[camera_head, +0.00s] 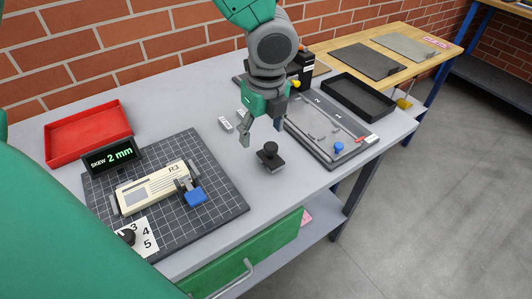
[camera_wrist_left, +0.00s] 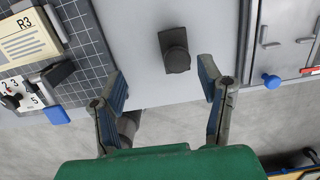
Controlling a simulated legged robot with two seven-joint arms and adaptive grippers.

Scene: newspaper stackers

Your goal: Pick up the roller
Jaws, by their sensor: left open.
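My left gripper (camera_head: 261,135) is open and empty above the table, pointing down. A small dark block with a round black knob (camera_head: 270,152) stands on the bare tabletop just beyond its fingertips. In the left wrist view the block (camera_wrist_left: 175,50) lies ahead of the open fingers (camera_wrist_left: 163,78), untouched. A cream unit marked R3 (camera_head: 152,187) lies on a dark gridded mat (camera_head: 222,178), with a blue piece (camera_head: 195,197) at its right end. The R3 unit also shows in the left wrist view (camera_wrist_left: 28,38). I cannot tell for certain which thing is the roller. My right gripper is not in view.
A red tray (camera_head: 88,134) and a "SKEW 2 mm" display (camera_head: 112,155) stand at the left. A grey numbered plate (camera_head: 325,133) with a blue knob (camera_head: 339,148) and a black tray (camera_head: 357,98) lie at the right. Bare tabletop surrounds the dark block.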

